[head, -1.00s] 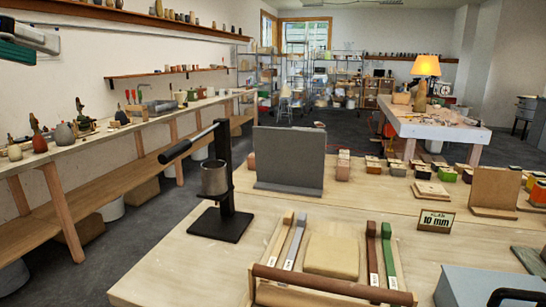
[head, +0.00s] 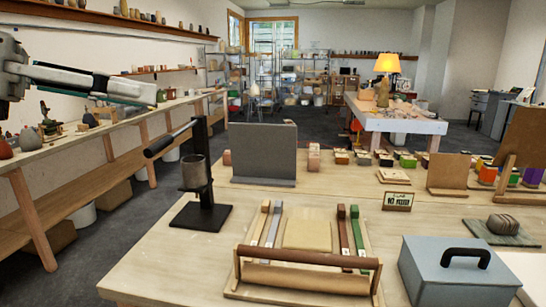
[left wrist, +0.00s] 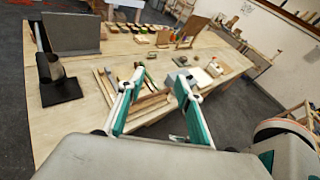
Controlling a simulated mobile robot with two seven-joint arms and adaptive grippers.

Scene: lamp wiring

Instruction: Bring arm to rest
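My left gripper (head: 148,92) is raised at the upper left of the head view, in front of the wall and the side bench. In the left wrist view its two green-edged fingers (left wrist: 158,82) stand wide apart, with nothing held between them. The worktable shows below and beyond them, with clear air between. My right gripper is not in the head view or the left wrist view.
The worktable holds a black lever press (head: 203,190), a grey upright board (head: 263,153), a wooden tray (head: 302,270) with strips and a clay slab, a blue-grey box (head: 460,272) and a small sign (head: 397,201). A side bench (head: 70,150) runs along the left wall.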

